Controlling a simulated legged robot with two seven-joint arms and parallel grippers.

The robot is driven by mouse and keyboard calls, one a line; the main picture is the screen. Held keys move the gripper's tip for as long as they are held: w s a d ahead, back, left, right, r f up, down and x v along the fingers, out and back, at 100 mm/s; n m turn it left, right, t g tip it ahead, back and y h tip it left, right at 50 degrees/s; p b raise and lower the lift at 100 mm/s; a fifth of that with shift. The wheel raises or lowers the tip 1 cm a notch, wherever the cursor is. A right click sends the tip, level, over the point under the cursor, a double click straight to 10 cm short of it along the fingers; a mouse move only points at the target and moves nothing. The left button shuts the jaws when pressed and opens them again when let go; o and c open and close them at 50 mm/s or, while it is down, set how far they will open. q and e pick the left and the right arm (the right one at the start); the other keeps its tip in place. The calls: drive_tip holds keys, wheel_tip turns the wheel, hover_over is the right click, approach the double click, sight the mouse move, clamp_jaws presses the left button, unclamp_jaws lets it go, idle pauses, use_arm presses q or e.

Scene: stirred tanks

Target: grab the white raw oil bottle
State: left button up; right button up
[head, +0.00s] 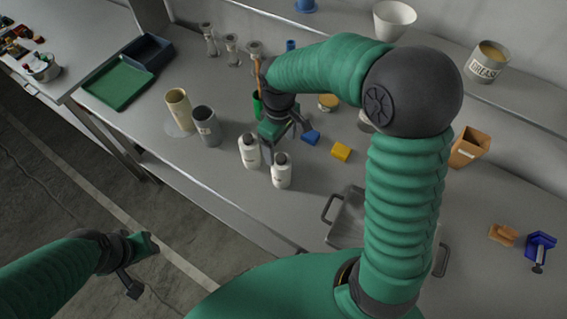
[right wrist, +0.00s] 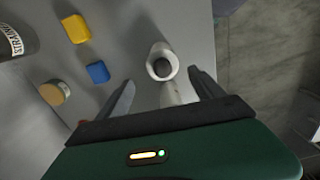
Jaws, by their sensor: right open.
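Two white bottles with dark caps, a left one (head: 250,154) and a right one (head: 281,174), stand upright near the front edge of the table. Their labels are too small to read, so I cannot tell which is raw oil. My right gripper (head: 287,139) is open just behind them, pointing down. Neither is gripped. My left gripper (head: 139,267) hangs low, off the table; its opening is unclear.
A grey cup (head: 207,127) and a beige cup (head: 177,108) stand left of the bottles. A blue block (head: 311,137) and a yellow block (head: 341,151) lie to the right. A metal tray (head: 346,220) is at the front. A green tray (head: 118,84) is far left.

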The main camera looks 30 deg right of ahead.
sight(279, 158)
drive_tip(key=f, duration=0.3)
drive_tip(key=a+f, duration=0.1)
drive_tip(key=f, duration=0.1)
drive_tip(key=shift+s+f, duration=0.3)
drive_tip(key=shift+s, duration=0.1)
drive_tip(key=shift+a+f, duration=0.2)
drive_tip(key=shift+f, duration=0.15)
drive_tip(key=f, duration=0.2)
drive_tip(key=d+f+p, duration=0.1)
drive_tip(key=f, duration=0.2)
drive_tip(key=shift+w+d+f, duration=0.1)
drive_tip(key=shift+d+f, duration=0.25)
drive_tip(key=shift+d, duration=0.1)
drive_tip(key=shift+a+r, duration=0.15)
drive_tip(key=shift+a, duration=0.35)
drive_tip(key=c, duration=0.6)
drive_tip(key=shift+a, duration=0.2)
drive_tip(key=c, duration=0.4)
drive_tip(key=shift+d, duration=0.15)
drive_tip(key=c, duration=0.5)
drive_tip(key=shift+d, duration=0.15)
clamp_jaws()
use_arm(q)
drive_tip(key=shift+s+a+r, duration=0.4)
drive_tip(key=shift+a+r, duration=0.15)
drive_tip(key=shift+r, duration=0.05)
use_arm(e)
drive_tip(key=shift+d, duration=0.1)
